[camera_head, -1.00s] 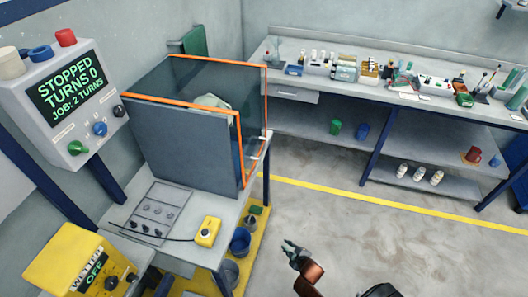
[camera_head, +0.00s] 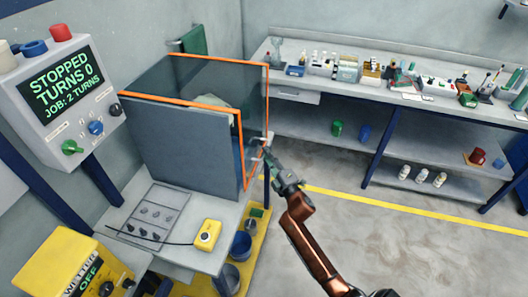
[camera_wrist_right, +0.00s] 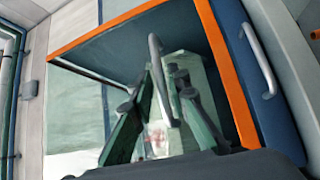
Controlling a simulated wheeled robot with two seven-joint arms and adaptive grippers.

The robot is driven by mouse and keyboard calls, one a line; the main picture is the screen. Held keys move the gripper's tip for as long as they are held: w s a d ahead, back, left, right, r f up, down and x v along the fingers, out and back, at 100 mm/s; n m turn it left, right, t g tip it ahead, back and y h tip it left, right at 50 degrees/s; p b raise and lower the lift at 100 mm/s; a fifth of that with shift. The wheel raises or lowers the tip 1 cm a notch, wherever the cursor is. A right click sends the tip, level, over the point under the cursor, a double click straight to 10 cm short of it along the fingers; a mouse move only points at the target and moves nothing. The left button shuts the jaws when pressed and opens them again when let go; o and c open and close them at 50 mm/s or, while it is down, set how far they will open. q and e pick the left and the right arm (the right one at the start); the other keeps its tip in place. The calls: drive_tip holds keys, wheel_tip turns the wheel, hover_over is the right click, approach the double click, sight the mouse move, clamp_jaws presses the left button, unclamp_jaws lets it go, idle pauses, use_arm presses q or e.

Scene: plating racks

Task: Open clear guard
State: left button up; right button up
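The clear guard (camera_head: 256,100) is a tinted see-through panel with orange edges on the right side of the grey enclosure on the bench. It stands closed against the enclosure as far as I can see. In the right wrist view its orange edging (camera_wrist_right: 216,65) and an upright grey bar handle (camera_wrist_right: 157,78) show. My right gripper (camera_head: 266,153) is at the guard's handle side. In the right wrist view the fingers (camera_wrist_right: 158,110) are spread, with the handle between them; contact cannot be told. My left gripper is not in view.
A control box (camera_head: 62,95) reads STOPPED, TURNS 0, JOB: 2 TURNS. A yellow pendant (camera_head: 207,234) lies on the bench below the enclosure. Buckets (camera_head: 241,245) stand under it. A laden workbench (camera_head: 300,87) runs along the back wall. The floor at right is clear.

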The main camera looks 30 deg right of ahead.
drive_tip(key=shift+w+d+r, duration=0.1)
drive_tip(key=shift+w+r, duration=0.05)
drive_tip(key=shift+w, duration=1.05)
drive_tip(key=shift+c, duration=0.5)
clamp_jaws()
